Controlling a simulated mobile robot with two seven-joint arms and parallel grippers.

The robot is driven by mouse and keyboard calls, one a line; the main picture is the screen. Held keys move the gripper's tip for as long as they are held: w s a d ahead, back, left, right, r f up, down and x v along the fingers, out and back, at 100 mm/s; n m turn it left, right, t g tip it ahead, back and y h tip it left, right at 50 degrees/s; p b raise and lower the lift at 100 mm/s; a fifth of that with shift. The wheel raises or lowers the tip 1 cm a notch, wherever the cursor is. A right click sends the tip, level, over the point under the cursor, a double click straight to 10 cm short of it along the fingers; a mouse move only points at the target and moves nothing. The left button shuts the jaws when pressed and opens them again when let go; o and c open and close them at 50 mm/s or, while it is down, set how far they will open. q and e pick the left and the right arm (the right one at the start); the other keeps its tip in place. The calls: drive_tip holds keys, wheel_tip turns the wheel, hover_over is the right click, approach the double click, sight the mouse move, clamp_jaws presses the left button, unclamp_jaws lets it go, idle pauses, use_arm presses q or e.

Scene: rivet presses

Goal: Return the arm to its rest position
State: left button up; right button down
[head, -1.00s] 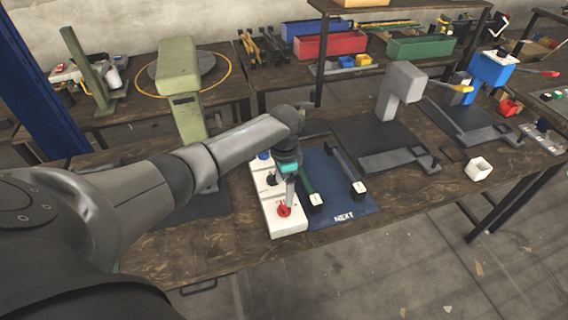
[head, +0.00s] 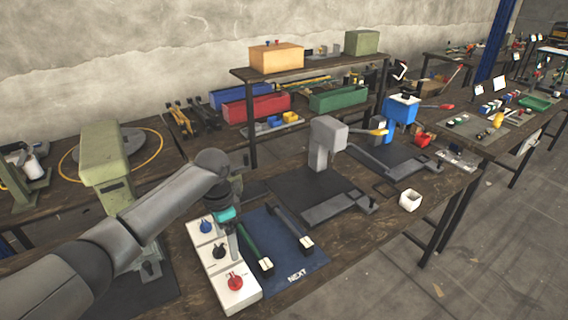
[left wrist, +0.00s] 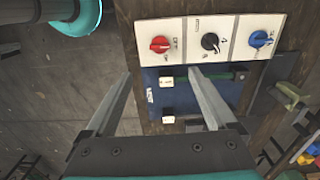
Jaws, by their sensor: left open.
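My left gripper (head: 232,240) is open and empty in the head view, above the right edge of the white control panel (head: 222,262). The panel carries a blue knob (head: 206,225), a black knob (head: 219,251) and a red knob (head: 235,282). In the left wrist view, the spread fingers of my left gripper (left wrist: 161,75) show with nothing between their tips. The red knob (left wrist: 160,44) and black knob (left wrist: 210,42) lie beyond them, apart from the fingers. My left arm reaches in from the lower left. My right gripper is not seen.
A blue mat (head: 283,250) marked NEXT holds a green bar (head: 250,245) and a dark bar (head: 290,225), both white-ended. A green press (head: 105,160) stands left, a grey press (head: 325,140) right. A white cup (head: 410,200) stands near the table's front edge.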

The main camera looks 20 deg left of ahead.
use_arm(q)
drive_tip(key=s+d+f+t+h, duration=0.1)
drive_tip(key=s+d+f, duration=0.2)
drive_tip(key=s+d, duration=0.35)
drive_tip(key=s+d+f+t, duration=0.1)
drive_tip(key=s+d+f, duration=0.35)
drive_tip(key=d, duration=0.25)
drive_tip(key=s+a+r+n+t, duration=0.1)
drive_tip(key=s+r+n, duration=0.2)
drive_tip(key=s, duration=0.4)
drive_tip(key=s+a+r+n+t, duration=0.1)
drive_tip(key=s+r+n, duration=0.15)
drive_tip(key=s, duration=0.35)
wheel_tip(320, 180, down, 28)
drive_tip(key=s+g+b, duration=0.2)
drive_tip(key=b, duration=0.5)
drive_tip(key=s+a+f+b, duration=0.1)
drive_tip(key=s+f+b, duration=0.2)
drive_tip(key=s+f, duration=0.4)
drive_tip(key=s+a+f+g+y+b, duration=0.1)
drive_tip(key=s+f+b, duration=0.3)
drive_tip(key=s+f, duration=0.4)
wheel_tip(320, 180, down, 7)
drive_tip(key=shift+s+a+f, duration=0.15)
drive_tip(key=shift+s+a, duration=0.1)
drive_tip(key=shift+a, duration=0.05)
